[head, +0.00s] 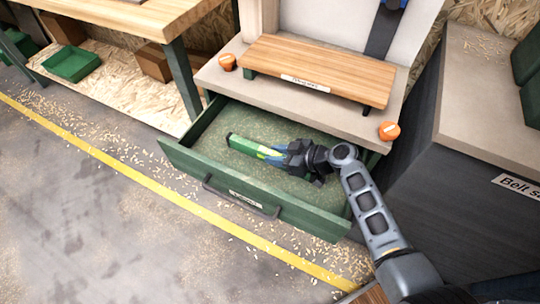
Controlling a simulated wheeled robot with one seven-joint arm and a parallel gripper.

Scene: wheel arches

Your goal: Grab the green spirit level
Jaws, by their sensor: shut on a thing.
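The green spirit level (248,147) lies in the open green drawer (193,164), pointing to the left, with a paler green part near its middle. My gripper (279,155) reaches into the drawer from the right and is shut on the right part of the spirit level. The jaws hide that end of the level. I cannot tell whether the level touches the drawer floor or is just above it.
The drawer's front has a dark handle (240,197) and a label. A wooden board (320,72) stands on the ledge above the drawer, between two orange knobs (228,62). A dark cabinet (457,180) stands at the right. The floor (90,220) at the left is clear except for wood shavings.

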